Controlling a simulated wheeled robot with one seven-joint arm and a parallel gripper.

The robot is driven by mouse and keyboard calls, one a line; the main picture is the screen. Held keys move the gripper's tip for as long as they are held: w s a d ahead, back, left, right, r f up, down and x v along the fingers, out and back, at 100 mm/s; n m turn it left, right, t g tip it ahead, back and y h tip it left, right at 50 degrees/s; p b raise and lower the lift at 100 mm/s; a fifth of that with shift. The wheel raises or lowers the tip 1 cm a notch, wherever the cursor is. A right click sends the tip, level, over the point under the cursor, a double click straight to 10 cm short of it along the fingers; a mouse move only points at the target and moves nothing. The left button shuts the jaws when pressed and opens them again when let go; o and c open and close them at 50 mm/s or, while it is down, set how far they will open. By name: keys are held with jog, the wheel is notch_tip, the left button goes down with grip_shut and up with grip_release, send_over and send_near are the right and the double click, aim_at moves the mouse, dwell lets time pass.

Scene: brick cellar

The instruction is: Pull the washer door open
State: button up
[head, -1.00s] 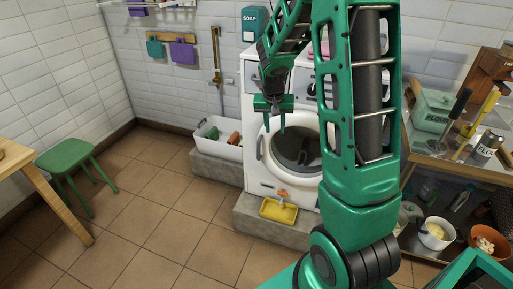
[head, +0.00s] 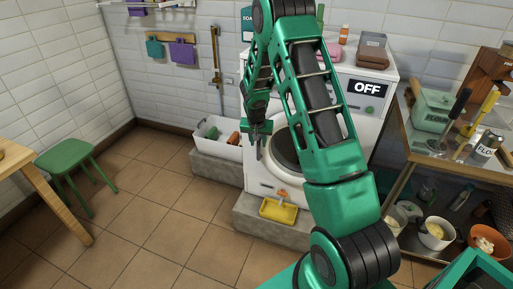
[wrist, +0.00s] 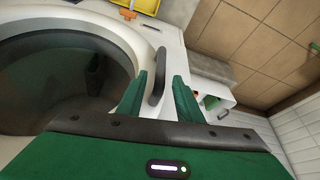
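The white washer (head: 376,118) stands on a low grey plinth, its front partly hidden by my arm. Its round door (head: 286,150) has dark glass and looks shut. In the wrist view the door's dark glass (wrist: 60,80) fills the left side, and a dark grey bar handle (wrist: 157,80) stands at the rim. My gripper (wrist: 161,75) is open, with one green finger on each side of the handle, not visibly closed on it. In the head view my gripper (head: 258,142) is at the door's left edge.
A yellow tray (head: 278,209) sits on the plinth below the door. A white tub (head: 213,133) stands left of the washer, with a green stool (head: 76,163) farther left. A cluttered metal table (head: 450,150) is at right. The tiled floor in front is mostly clear.

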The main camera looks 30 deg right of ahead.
jog(key=shift+x, duration=1.8)
jog(key=shift+c, duration=0.6)
